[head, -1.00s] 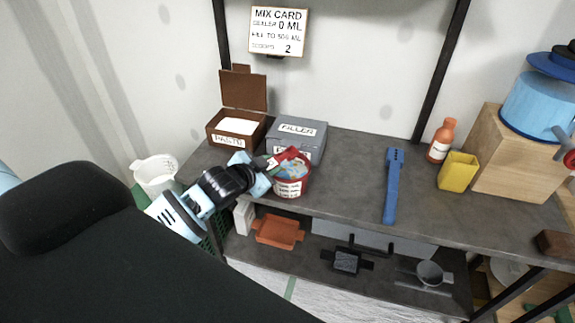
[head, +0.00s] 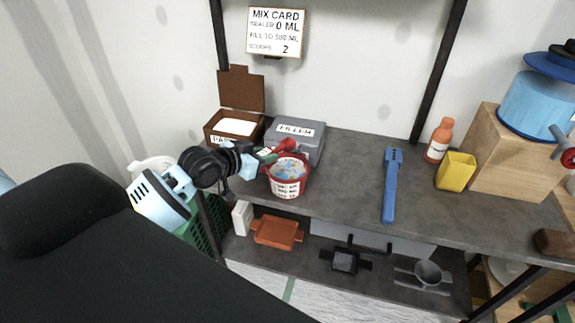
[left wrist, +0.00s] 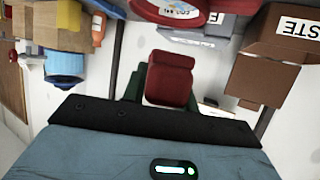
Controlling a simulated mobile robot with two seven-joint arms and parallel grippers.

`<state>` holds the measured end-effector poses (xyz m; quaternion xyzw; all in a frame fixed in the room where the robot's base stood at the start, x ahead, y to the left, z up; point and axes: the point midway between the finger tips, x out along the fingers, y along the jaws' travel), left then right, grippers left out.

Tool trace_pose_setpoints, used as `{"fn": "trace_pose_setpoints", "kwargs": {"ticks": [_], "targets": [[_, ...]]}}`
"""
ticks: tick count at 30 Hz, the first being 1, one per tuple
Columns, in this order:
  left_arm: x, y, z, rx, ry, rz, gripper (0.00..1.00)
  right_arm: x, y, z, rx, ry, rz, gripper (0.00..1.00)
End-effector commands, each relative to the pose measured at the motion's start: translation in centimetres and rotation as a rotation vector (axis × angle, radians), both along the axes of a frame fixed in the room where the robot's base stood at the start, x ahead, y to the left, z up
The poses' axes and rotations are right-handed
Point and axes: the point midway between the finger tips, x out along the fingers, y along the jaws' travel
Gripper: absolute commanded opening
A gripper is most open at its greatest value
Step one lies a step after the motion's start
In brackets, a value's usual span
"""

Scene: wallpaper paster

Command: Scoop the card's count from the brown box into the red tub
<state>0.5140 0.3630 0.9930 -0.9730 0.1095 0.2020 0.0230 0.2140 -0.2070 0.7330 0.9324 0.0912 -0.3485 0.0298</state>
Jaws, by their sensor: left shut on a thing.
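The mix card (head: 276,32) on the wall reads scoops 2, 0 ml and fill to 500 ml. The brown box (head: 217,138) stands open at the back left, with white contents; its label shows in the left wrist view (left wrist: 268,65). The red tub (head: 288,186) stands on the bench's front left, with pale blue and orange showing inside. My left gripper (head: 265,157) is beside the tub's upper left rim, shut on a red scoop (head: 287,145). The scoop is at the tub's back rim; it also shows in the left wrist view (left wrist: 170,78). Its load is hidden.
A grey filler box (head: 298,131) stands close behind the tub. A blue long-handled tool (head: 390,185), an orange bottle (head: 439,140) and a yellow cup (head: 456,171) are to the right. The bench (head: 345,165) is clear between tub and blue tool.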

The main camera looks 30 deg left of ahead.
Motion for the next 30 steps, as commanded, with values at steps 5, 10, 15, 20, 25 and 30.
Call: {"fn": "trace_pose_setpoints", "kwargs": {"ticks": [5, 10, 15, 20, 25, 30], "targets": [[-0.6, -1.3, -0.9, -0.001, 0.004, -0.007, 0.02, 0.0, 0.0, 0.0, 0.000, 0.000, 0.000, 0.36], [-3.6, -6.1, -3.7, -0.003, 0.013, -0.017, 0.02, 0.0, 0.0, 0.0, 0.001, 0.000, -0.001, 0.36], [-8.1, -11.7, -5.4, -0.008, 0.007, 0.021, 0.02, 0.0, 0.1, 0.0, 0.002, -0.001, -0.001, 0.36], [-11.7, -14.3, -5.1, -0.010, 0.000, 0.103, 0.02, 0.0, 0.0, 0.0, 0.001, -0.001, -0.001, 0.36], [-14.1, -15.0, -4.3, -0.005, 0.000, 0.185, 0.02, 0.0, 0.0, 0.0, 0.001, -0.001, -0.001, 0.36], [-15.0, -15.0, -3.9, 0.000, 0.000, 0.223, 0.02, 0.0, 0.0, 0.0, 0.001, -0.001, -0.001, 0.36]]}}
